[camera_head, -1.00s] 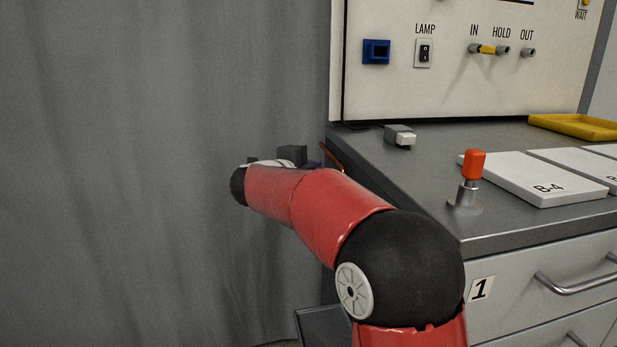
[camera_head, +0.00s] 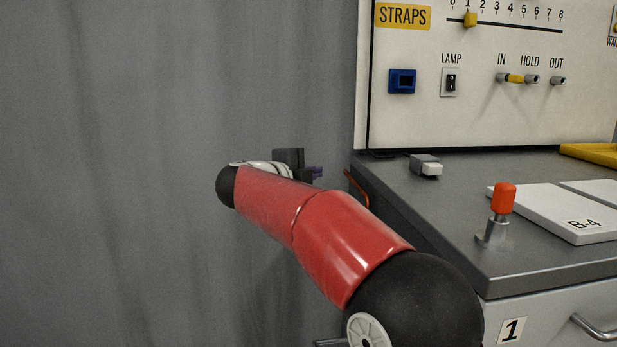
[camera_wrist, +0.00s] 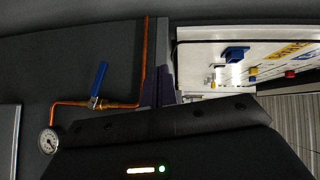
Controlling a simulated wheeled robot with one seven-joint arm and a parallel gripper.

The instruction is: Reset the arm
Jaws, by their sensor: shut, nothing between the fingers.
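My red and black arm (camera_head: 330,235) reaches from the lower right toward the left, in front of the grey curtain. My gripper (camera_head: 317,173) is at its far end, partly hidden by my arm, left of the bench's corner. In the wrist view my gripper's purple fingers (camera_wrist: 158,88) are together, with nothing seen between them. No other object touches the fingers as far as I can see.
The grey bench (camera_head: 440,215) stands at right, with a red-topped lever (camera_head: 503,198), a white B-4 plate (camera_head: 555,212) and a control panel (camera_head: 480,110). The wrist view shows a copper pipe (camera_wrist: 72,103), a blue-handled valve (camera_wrist: 99,80) and a gauge (camera_wrist: 48,141). Curtain (camera_head: 110,170) fills the left.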

